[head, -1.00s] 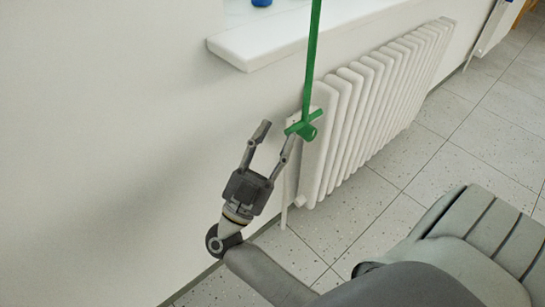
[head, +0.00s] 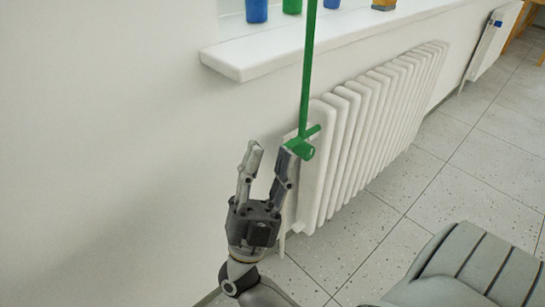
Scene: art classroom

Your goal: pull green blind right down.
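The green blind's pull (head: 308,75) is a straight green strip that hangs down from the top edge of the head view, with a cross-shaped green handle (head: 304,145) at its lower end. The blind itself is out of view. My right gripper (head: 268,150) is open and points up, just left of the handle. Its right fingertip overlaps the handle's left part in the picture; I cannot tell whether they touch. Nothing shows between the fingers. My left gripper is not in view.
A white radiator (head: 375,125) stands behind the handle, below a white windowsill (head: 240,62). Blue (head: 256,10) and green (head: 292,5) cups stand on the sill. Bare wall (head: 110,140) is at left. Speckled tile floor (head: 470,165) lies open at right.

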